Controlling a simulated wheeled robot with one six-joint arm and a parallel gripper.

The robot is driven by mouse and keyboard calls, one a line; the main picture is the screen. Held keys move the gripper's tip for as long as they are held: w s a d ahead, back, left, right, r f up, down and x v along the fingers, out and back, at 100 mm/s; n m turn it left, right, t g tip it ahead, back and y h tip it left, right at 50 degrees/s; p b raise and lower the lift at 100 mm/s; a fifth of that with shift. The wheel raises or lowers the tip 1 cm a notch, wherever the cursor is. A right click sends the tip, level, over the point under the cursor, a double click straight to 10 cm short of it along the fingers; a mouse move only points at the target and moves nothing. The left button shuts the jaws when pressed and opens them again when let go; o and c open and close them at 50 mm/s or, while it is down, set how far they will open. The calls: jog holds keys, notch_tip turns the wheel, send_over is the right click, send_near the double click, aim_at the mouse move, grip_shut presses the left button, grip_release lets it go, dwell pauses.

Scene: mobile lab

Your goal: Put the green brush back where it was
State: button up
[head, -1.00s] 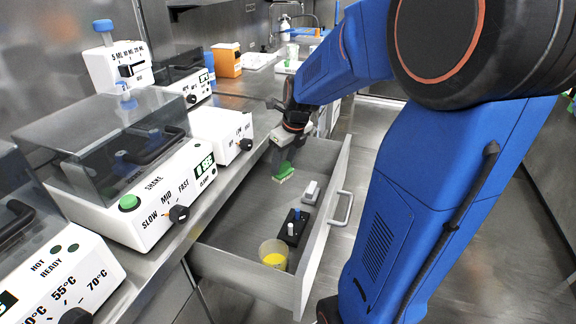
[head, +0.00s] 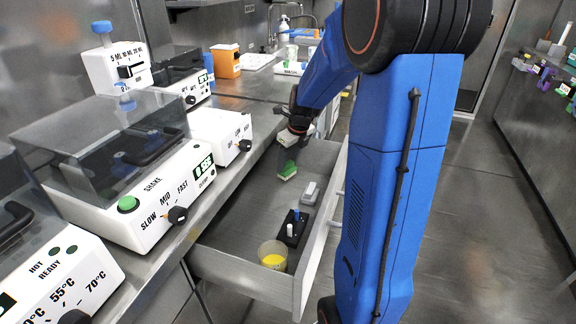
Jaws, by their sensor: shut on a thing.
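The green brush (head: 288,169) is in my gripper (head: 290,158), at the far part of the open drawer (head: 232,215). The gripper is shut on it and points down into the drawer. The brush's green part shows below the fingers. I cannot tell whether the brush touches the drawer floor.
In the drawer are a small grey block (head: 309,193), a black holder (head: 292,228) with a blue-topped and a white piece, and a beaker with yellow contents (head: 273,256). A shaker (head: 150,190) and other devices stand on the counter left of the drawer. The drawer floor's left side is clear.

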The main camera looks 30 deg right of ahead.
jog(key=shift+f, duration=0.85)
jog(key=shift+f, duration=0.15)
jog(key=o, duration=1.1)
jog(key=v, duration=1.2)
